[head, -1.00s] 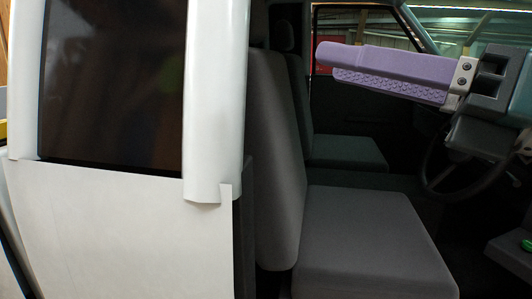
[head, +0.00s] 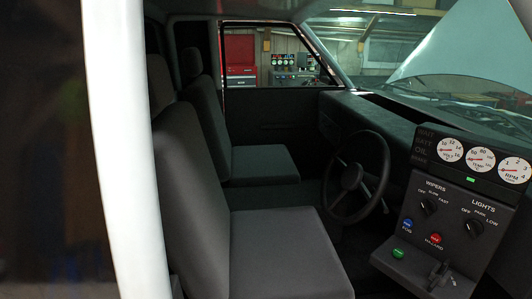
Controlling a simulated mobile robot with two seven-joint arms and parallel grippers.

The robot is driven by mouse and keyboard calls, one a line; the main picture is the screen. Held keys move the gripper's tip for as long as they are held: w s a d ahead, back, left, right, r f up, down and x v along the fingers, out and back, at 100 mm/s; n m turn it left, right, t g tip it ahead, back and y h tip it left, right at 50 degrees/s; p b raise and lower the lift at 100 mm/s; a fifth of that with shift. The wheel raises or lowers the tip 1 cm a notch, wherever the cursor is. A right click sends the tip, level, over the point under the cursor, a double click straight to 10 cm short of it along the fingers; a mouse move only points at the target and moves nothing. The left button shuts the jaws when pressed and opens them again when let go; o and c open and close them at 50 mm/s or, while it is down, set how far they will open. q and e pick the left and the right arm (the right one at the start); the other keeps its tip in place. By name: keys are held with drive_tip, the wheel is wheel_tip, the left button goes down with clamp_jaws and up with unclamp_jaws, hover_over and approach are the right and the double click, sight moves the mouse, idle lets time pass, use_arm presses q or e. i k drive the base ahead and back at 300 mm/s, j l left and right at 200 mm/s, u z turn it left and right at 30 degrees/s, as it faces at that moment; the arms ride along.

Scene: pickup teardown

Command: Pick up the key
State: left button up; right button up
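A small dark upright piece (head: 439,272) stands on the lower ledge of the control panel (head: 405,220) at the lower right of the head view. A small pale bit shows beside it. It may be the key, but it is too small and dark to be sure. No other thing that looks like a key shows. Neither of my grippers is in view.
The white door pillar (head: 122,150) stands close at the left. Behind it are the grey front seat (head: 275,255) and the steering wheel (head: 357,178). The panel carries knobs, gauges and coloured buttons, among them a green button (head: 398,253). The cab opening between seat and panel is clear.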

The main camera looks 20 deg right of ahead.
sight(444, 264)
drive_tip(key=z, duration=1.85)
drive_tip(key=u, duration=3.25)
drive_tip(key=z, duration=3.2)
drive_tip(key=i+l+u, duration=0.15)
drive_tip(key=i, duration=0.15)
